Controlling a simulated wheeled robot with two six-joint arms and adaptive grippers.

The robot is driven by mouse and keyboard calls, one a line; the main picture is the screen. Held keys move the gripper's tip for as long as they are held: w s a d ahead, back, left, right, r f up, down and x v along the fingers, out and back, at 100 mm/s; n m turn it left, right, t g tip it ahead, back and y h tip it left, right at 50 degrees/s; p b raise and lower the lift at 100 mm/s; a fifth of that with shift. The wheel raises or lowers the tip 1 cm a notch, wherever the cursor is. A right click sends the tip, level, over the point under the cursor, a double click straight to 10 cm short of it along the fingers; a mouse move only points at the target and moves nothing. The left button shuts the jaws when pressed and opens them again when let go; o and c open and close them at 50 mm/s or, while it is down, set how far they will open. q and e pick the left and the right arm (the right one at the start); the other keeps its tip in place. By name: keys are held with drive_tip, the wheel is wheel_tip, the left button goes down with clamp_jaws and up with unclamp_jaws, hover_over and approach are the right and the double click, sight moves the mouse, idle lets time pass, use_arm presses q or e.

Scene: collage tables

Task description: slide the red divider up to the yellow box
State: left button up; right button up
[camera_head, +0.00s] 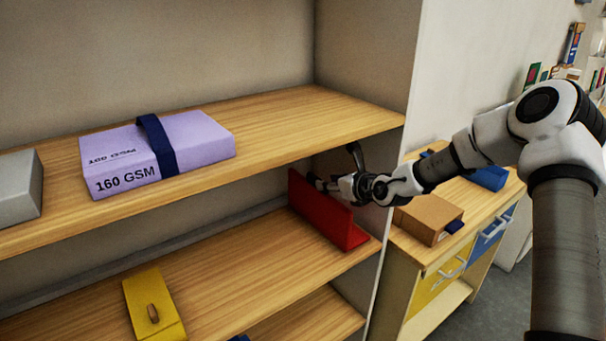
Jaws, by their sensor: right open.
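The red divider (318,208) stands upright on the middle wooden shelf, near its right end by the side panel. It has a flat foot at its front end. The yellow box (150,290) lies on the same shelf to the left, with a small brown piece on its face and its lower end cut off by the picture edge. Bare shelf lies between the two. My right gripper (336,174) is open at the right side of the divider, close to its upper edge. I cannot tell whether it touches. My left gripper is not in view.
The upper shelf (290,115) carries a lilac paper pack (190,140) with a dark blue band and a grey box (15,190). The white side panel (400,105) bounds the shelves on the right. Beyond it, a brown box (428,215) sits on a drawer cabinet.

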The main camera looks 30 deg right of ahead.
sight(317, 177)
drive_tip(key=shift+w+a+f, duration=0.1)
drive_tip(key=shift+w+f, duration=0.05)
drive_tip(key=shift+w, duration=0.4)
drive_tip(key=p+x, duration=0.1)
drive_tip(key=x, duration=0.4)
drive_tip(key=shift+w+a+f, duration=0.1)
drive_tip(key=shift+w+f, duration=0.05)
drive_tip(key=shift+w, duration=0.15)
drive_tip(key=shift+s, duration=0.2)
drive_tip(key=shift+s+r, duration=0.15)
drive_tip(key=shift+r, duration=0.05)
drive_tip(key=shift+c, duration=1)
clamp_jaws()
